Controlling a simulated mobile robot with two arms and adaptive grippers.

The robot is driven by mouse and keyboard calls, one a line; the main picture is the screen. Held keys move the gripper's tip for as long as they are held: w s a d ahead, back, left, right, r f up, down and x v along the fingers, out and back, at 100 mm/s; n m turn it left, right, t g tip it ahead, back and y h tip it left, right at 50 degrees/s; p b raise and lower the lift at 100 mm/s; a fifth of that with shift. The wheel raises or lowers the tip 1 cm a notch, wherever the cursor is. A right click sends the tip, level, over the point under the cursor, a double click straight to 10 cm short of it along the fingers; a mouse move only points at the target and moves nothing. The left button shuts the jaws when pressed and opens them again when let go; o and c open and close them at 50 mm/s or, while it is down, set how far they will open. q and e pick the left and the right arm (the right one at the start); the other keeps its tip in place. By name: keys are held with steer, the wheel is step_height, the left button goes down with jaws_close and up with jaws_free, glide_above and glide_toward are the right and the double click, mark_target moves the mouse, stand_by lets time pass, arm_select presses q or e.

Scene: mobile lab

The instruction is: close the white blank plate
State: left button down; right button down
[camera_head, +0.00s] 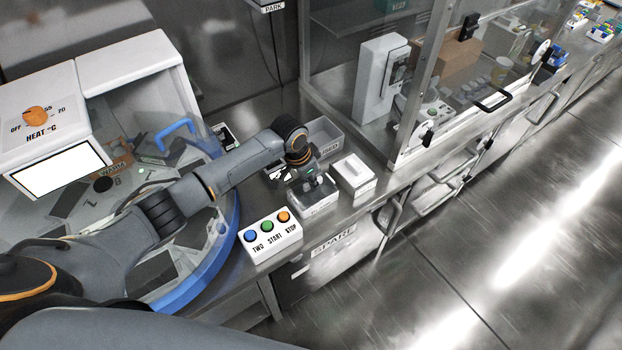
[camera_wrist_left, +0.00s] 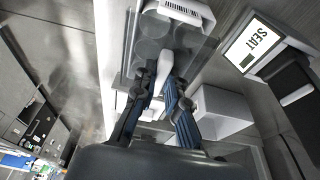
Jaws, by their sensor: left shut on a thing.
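My left gripper (camera_head: 312,184) is over a clear, pale plate (camera_head: 313,205) on the steel bench. In the left wrist view its two dark fingers (camera_wrist_left: 163,85) are shut on a slim white piece (camera_wrist_left: 165,64), which looks like a lid handle. Beyond the fingertips, the plate (camera_wrist_left: 151,48) shows several round grey wells under a clear surface and a white label at its far end. I cannot tell whether the clear cover rests on the plate or is just above it. The fingers hide part of the plate. My right gripper is not in view.
A white box (camera_head: 354,176) stands close beside the plate. A grey open bin (camera_head: 325,132) is behind. A button box (camera_head: 271,236) is at the front left, next to the blue-rimmed round machine (camera_head: 232,243). A glass cabinet (camera_head: 402,141) stands to the right. A SEAT sign (camera_wrist_left: 255,46) shows in the wrist view.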

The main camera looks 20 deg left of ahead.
mark_target(302, 192)
arm_select(q)
steer(key=shift+f+b, duration=0.45)
steer(key=shift+f, duration=0.55)
steer(key=c, duration=1.3)
jaws_free()
steer(key=v, duration=1.2)
